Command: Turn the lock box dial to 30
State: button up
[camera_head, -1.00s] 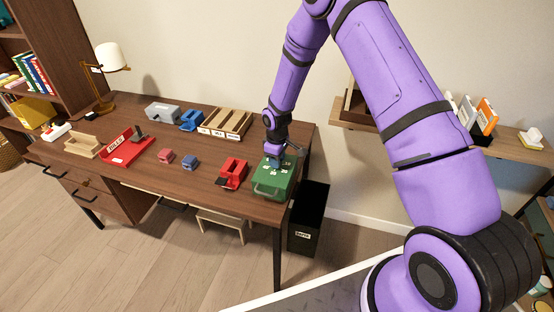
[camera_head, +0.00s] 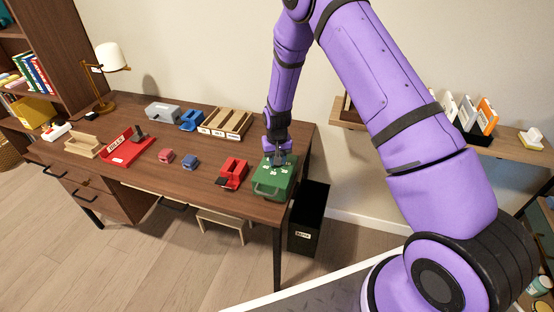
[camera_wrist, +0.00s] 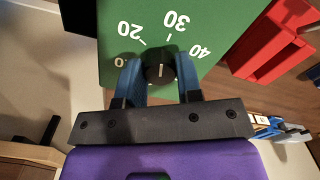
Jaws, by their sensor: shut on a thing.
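The green lock box (camera_head: 272,188) stands at the right end of the desk, with a handle on its front. In the wrist view, its green face (camera_wrist: 210,20) carries white numbers, with 20, 30 and 40 readable and another partly hidden. The round black dial (camera_wrist: 159,68) sits between the blue fingertips of my gripper (camera_wrist: 158,80), which is shut on it. A short pale line on the dial points roughly up toward the 20-to-30 side; its exact reading is hard to tell. In the head view, my gripper (camera_head: 277,158) is over the box top.
A red holder (camera_head: 233,174) stands just left of the box. Small red and blue blocks, a red tray (camera_head: 125,152) and a wooden sorter (camera_head: 225,122) are farther left. A black bin (camera_head: 309,215) stands beside the desk.

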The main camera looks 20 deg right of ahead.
jog(key=shift+m, duration=1.3)
jog(key=o, duration=0.9)
jog(key=shift+o, duration=0.2)
notch_tip(320, 180, up, 11)
